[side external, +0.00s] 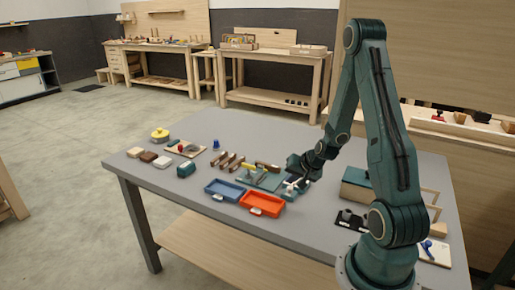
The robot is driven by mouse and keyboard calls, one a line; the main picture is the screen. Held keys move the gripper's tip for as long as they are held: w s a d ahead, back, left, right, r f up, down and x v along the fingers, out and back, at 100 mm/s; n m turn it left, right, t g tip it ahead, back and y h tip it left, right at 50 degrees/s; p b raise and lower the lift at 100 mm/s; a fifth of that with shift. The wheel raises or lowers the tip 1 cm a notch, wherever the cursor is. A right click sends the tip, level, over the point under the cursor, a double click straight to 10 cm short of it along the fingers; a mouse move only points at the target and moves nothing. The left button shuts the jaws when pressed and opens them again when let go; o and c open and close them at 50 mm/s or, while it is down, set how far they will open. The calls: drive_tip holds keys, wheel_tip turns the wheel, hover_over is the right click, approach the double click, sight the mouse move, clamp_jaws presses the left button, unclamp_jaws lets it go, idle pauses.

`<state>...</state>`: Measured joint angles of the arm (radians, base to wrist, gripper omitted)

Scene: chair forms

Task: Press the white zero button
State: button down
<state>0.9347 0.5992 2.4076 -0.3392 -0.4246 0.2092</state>
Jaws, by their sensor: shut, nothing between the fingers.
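My arm reaches left over the grey table, and my gripper (292,187) is low at its near middle, shut and empty. It is beside the right end of a flat green panel (261,179) that bears a small yellow part. The gripper's pale fingers are small here, and I cannot tell whether they touch the panel or hover above it. I cannot make out a white zero button; it may be hidden by the gripper or too small to see.
A blue tray (224,190) and an orange tray (262,203) lie just in front of the panel. Several brown blocks (233,162) lie behind it. The table's left front corner is clear.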

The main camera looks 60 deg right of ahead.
sight(291, 188)
drive_tip(key=shift+f, duration=1.35)
idle(1.7)
drive_tip(key=shift+r, duration=1.35)
drive_tip(key=shift+r, duration=0.15)
drive_tip(key=shift+r, duration=2.4)
